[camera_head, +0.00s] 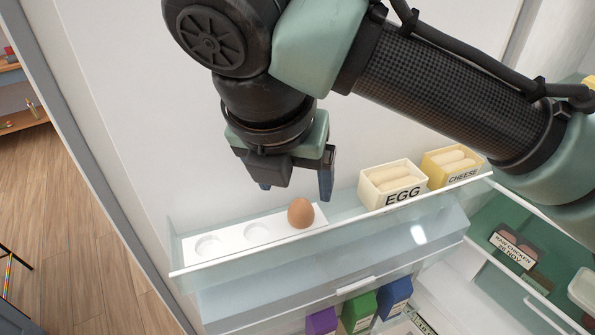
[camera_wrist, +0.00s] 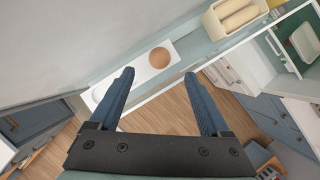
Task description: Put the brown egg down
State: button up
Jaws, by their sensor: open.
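The brown egg (camera_head: 301,213) sits upright in the right-hand end of a white egg holder (camera_head: 226,241) on the fridge door shelf. The holder's other two round hollows are empty. My gripper (camera_head: 296,190) is open and empty, above the egg and apart from it. In the wrist view, the egg (camera_wrist: 159,57) lies beyond the two open blue fingertips (camera_wrist: 158,75), on the white holder (camera_wrist: 131,75).
A box marked EGG (camera_head: 392,186) and a box marked CHEESE (camera_head: 452,166) stand on the same shelf to the right. The clear shelf front (camera_head: 340,232) runs along the near side. Purple, green and blue cartons (camera_head: 358,312) stand below.

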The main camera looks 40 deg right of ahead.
jog(key=shift+p+v, duration=1)
jog(key=shift+v, duration=0.85)
